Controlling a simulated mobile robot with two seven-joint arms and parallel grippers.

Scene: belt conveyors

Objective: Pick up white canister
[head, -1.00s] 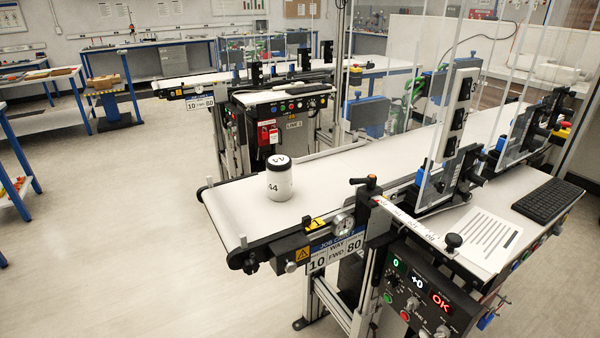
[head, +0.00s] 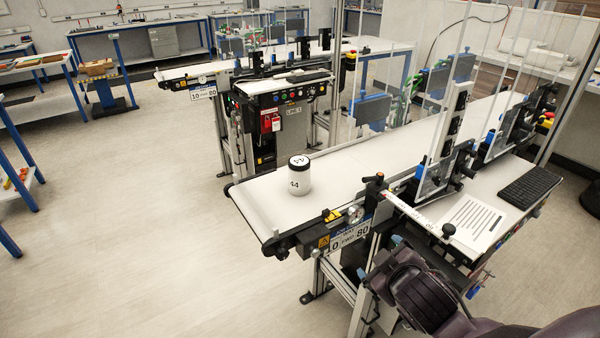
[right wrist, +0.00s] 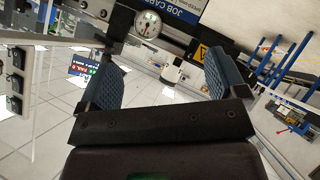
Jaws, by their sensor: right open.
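The white canister (head: 299,180) has a black-rimmed lid and the number 44 on its side. It stands upright on the near conveyor belt (head: 345,172), close to the belt's left end. My right gripper (head: 379,259) is low at the right in the head view, beside the front of the conveyor and apart from the canister. In the right wrist view my right gripper (right wrist: 163,77) has its two blue pads wide apart with nothing between them. I cannot make out the canister in the right wrist view. My left gripper is not in view.
The conveyor's front rail carries a dial gauge (head: 356,214), also in the right wrist view (right wrist: 147,26), and a black knob (head: 374,179). Clear guard panels and a side shelf with a keyboard (head: 531,188) stand to the right. The belt around the canister is clear.

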